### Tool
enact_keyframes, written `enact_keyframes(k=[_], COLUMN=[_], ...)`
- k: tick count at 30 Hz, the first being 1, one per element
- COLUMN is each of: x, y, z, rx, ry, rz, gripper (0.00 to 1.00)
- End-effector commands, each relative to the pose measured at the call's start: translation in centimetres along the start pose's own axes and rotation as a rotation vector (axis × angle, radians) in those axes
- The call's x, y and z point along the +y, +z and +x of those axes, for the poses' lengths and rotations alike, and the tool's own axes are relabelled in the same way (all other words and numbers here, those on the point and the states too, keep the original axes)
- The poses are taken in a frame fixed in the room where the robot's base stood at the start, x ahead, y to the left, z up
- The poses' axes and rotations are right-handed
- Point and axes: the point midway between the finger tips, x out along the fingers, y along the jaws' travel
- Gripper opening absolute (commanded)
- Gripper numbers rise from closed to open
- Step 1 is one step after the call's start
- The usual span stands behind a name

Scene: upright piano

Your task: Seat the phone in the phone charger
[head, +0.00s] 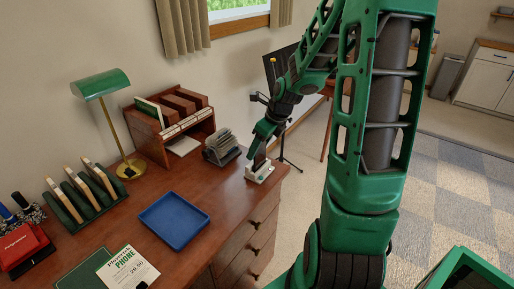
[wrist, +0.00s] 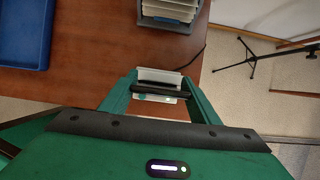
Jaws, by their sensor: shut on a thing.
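The white phone charger (head: 260,174) stands on the desk near its far right corner. It also shows in the wrist view (wrist: 160,75), beyond the phone. My gripper (head: 262,153) is directly above the charger, pointing down, shut on the dark phone (head: 259,161). In the wrist view the phone (wrist: 160,88) spans between the two green fingers as a thin dark bar, seen edge-on. The phone is upright, and its lower end is at the charger. I cannot tell whether it is fully in the slot. A small green light shows on the charger's near part.
A grey card file (head: 221,148) stands just left of the charger. A wooden organizer (head: 172,125), a green lamp (head: 101,84) and a blue tray (head: 173,216) are farther left on the desk (head: 222,212). A black stand (wrist: 266,58) is on the floor beyond the desk edge.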

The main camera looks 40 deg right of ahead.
Motion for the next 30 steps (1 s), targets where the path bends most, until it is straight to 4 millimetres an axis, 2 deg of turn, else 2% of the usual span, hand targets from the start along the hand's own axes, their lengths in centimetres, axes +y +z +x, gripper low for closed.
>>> enact_keyframes(k=[2,3,4,5,13,17,23,30], x=[0.0,0.0,0.0,0.0,0.1,0.0,0.0,0.0], y=[-0.1,0.0,0.0,0.0,0.0,0.1,0.1,0.2], z=[0.2,0.1,0.1,0.1,0.1,-0.5,-3.4,-8.1], rx=[0.0,0.0,0.0,0.0,0.0,0.0,-0.001,-0.002], ry=[0.001,0.0,0.0,0.0,0.001,-0.001,-0.003,-0.003], rz=[0.0,0.0,0.0,0.0,-0.001,-0.001,-0.002,-0.003], gripper=[0.3,0.66,0.73,0.75,0.75,0.75,0.75,0.75])
